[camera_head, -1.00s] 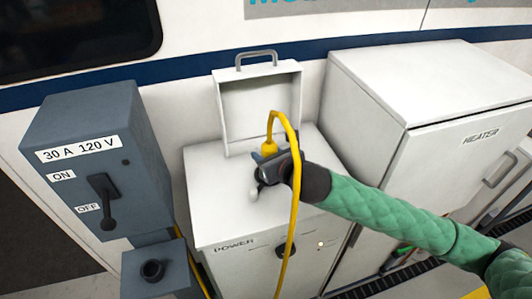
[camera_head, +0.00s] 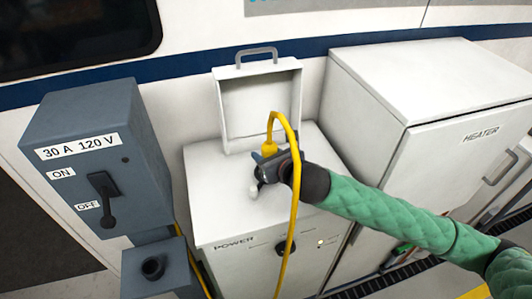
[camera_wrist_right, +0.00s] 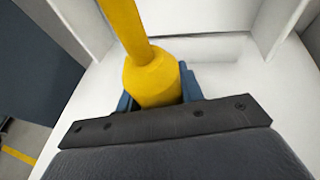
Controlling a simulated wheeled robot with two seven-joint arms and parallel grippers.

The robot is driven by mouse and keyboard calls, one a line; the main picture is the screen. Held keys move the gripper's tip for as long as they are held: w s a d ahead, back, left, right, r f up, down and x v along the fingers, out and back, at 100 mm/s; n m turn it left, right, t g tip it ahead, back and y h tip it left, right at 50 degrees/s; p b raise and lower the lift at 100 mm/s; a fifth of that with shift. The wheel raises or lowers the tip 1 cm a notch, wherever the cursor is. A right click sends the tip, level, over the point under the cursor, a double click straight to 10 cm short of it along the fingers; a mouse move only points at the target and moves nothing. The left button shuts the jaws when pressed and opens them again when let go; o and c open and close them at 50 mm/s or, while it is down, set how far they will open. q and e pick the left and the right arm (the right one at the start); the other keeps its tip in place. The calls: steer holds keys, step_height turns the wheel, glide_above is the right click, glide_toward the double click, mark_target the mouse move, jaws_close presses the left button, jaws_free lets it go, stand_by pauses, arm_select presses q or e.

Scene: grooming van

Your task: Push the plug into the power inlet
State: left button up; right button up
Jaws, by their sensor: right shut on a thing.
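The yellow plug (camera_head: 269,148) with its yellow cable (camera_head: 295,190) stands upright above the white power cabinet (camera_head: 215,190), in front of the raised inlet lid (camera_head: 260,107). My right gripper (camera_head: 266,160) is shut on the plug. In the right wrist view the plug's yellow body (camera_wrist_right: 152,80) sits between the blue fingers of the right gripper (camera_wrist_right: 158,90). The power inlet and the plug's lower end are hidden by the gripper, so I cannot tell how far in the plug is. My left gripper is not in view.
A grey switch box (camera_head: 100,160) marked 30 A 120 V stands at the left, with a lever (camera_head: 104,200) and a socket box (camera_head: 153,268) below it. A white heater cabinet (camera_head: 430,90) stands at the right. The cable hangs down the power cabinet's front.

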steer(key=shift+f, duration=0.2)
steer(key=o, duration=1.2)
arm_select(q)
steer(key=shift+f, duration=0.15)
arm_select(e)
steer(key=shift+b+v, duration=0.65)
steer(key=shift+v, duration=0.85)
steer(key=b+v, duration=0.1)
steer(key=v, duration=0.3)
steer(key=shift+f, duration=0.1)
steer(key=shift+s+d+r, duration=0.2)
steer(key=shift+s, duration=0.1)
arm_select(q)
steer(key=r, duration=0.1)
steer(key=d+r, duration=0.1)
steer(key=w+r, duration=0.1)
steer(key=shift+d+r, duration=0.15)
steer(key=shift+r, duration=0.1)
